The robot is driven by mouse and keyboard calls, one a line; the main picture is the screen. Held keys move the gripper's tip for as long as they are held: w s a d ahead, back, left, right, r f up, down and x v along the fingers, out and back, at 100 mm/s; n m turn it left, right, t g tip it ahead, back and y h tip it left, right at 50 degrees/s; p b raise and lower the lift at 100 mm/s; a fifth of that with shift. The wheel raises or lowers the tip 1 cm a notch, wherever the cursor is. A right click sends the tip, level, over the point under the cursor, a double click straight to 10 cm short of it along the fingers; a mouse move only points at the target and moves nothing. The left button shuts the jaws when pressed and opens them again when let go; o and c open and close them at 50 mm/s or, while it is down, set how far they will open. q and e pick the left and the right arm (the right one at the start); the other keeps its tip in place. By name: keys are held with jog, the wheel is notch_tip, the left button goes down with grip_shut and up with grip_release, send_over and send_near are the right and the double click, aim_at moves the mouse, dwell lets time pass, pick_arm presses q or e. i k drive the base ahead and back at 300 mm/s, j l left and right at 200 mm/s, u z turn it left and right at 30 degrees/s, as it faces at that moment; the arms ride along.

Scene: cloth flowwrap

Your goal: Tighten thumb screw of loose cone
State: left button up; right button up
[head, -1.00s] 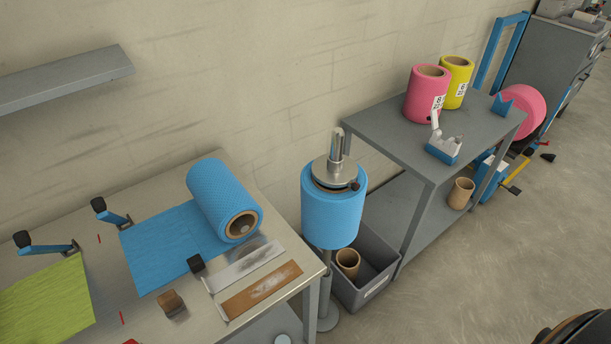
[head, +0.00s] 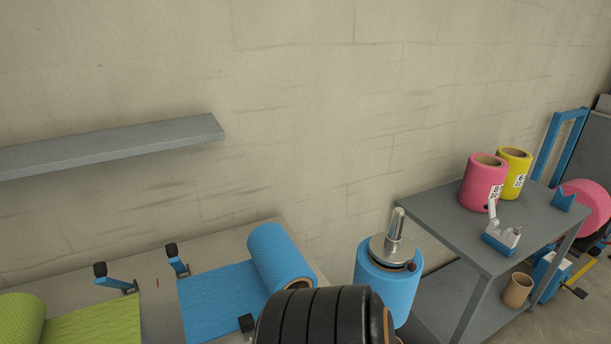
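A metal cone (head: 393,249) with an upright spindle (head: 396,223) sits on top of a blue roll (head: 388,285) on a stand, right of centre in the head view. A small dark knob, which looks like the thumb screw (head: 412,267), is at the cone's right side. I cannot tell whether it is loose. Neither gripper's fingers show.
A table (head: 225,245) at lower left holds another blue roll (head: 278,258), blue cloth, green cloth and clamps. A grey shelf (head: 110,147) is on the wall above.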

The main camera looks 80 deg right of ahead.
aim_at(411, 266)
jog(key=k+l+u, duration=0.25)
jog(key=k+l, duration=0.5)
jog(key=k+l+u, duration=0.25)
jog(key=k+l, duration=0.35)
jog(key=k, duration=0.2)
